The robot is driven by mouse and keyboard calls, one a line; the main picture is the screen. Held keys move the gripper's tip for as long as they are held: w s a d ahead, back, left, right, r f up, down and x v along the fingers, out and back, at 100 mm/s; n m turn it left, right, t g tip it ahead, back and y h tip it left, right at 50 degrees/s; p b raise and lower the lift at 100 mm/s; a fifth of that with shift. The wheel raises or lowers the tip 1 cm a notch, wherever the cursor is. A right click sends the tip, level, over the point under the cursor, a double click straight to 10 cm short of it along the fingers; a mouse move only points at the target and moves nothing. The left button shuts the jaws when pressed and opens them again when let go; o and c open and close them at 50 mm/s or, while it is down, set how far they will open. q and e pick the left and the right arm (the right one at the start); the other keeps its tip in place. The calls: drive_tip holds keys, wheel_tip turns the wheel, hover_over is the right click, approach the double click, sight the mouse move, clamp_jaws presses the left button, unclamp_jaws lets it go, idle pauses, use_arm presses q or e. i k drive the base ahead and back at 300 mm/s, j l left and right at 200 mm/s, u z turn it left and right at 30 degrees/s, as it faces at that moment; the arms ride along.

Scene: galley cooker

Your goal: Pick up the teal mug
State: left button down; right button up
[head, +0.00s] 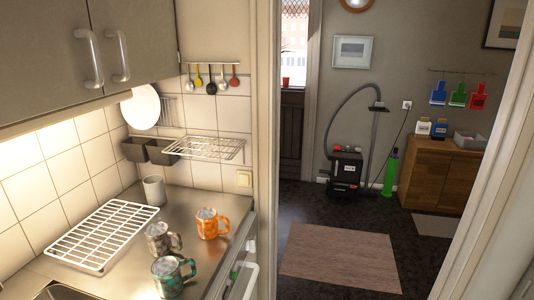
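The teal mug (170,278) has a mottled teal and brown pattern and stands upright near the front of the metal counter. Its handle points to the right. A grey-brown mottled mug (159,240) stands just behind it, and an orange mug (209,223) stands behind and to the right. Neither of my grippers shows in the head view, so I cannot see whether they are open or shut.
A white wire rack (102,233) lies on the counter (110,274) left of the mugs. A pale cup (153,190) stands at the back. Cabinets (120,40) hang above. A doorway on the right opens onto floor with a rug (340,258).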

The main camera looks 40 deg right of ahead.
sight(169, 280)
drive_tip(key=u, duration=1.6)
drive_tip(key=k+l, duration=0.4)
drive_tip(key=l, duration=0.15)
drive_tip(key=k+l+u, duration=0.1)
drive_tip(key=k+l, duration=0.3)
drive_tip(key=l, duration=0.15)
drive_tip(key=k+l, duration=0.4)
drive_tip(key=l, duration=0.15)
